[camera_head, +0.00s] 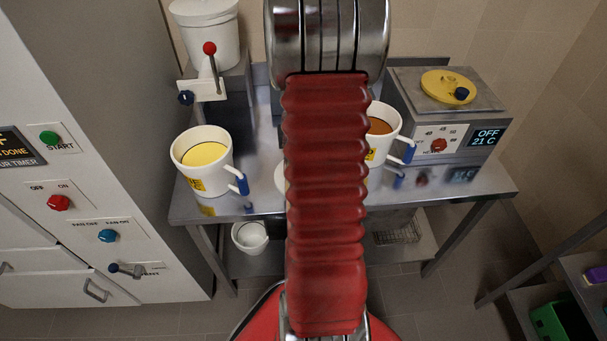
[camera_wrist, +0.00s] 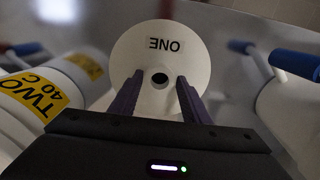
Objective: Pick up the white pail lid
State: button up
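The white pail lid (camera_wrist: 160,50) is a round white disc labelled ONE, upside down in the wrist view, with a dark round spot or knob (camera_wrist: 159,78) at its middle. Only a pale sliver, possibly the lid, shows beside my red arm in the head view. My gripper (camera_wrist: 159,82) has two dark purple fingers, apart, one on each side of the dark middle, with nothing visibly clamped. Whether the fingers touch the lid I cannot tell. In the head view my arm hides my gripper.
A white pail with yellow contents (camera_head: 205,155) and another with orange contents (camera_head: 380,127) stand on the metal bench (camera_head: 225,205). A pail labelled TWO 40 C (camera_wrist: 40,95) is left of the lid. A heater unit with a yellow lid (camera_head: 447,87) stands at right.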

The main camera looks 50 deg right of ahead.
jog(key=c, duration=0.8)
notch_tip(320, 180, up, 10)
jog(key=shift+r, duration=0.1)
dwell(0.3)
dwell(0.5)
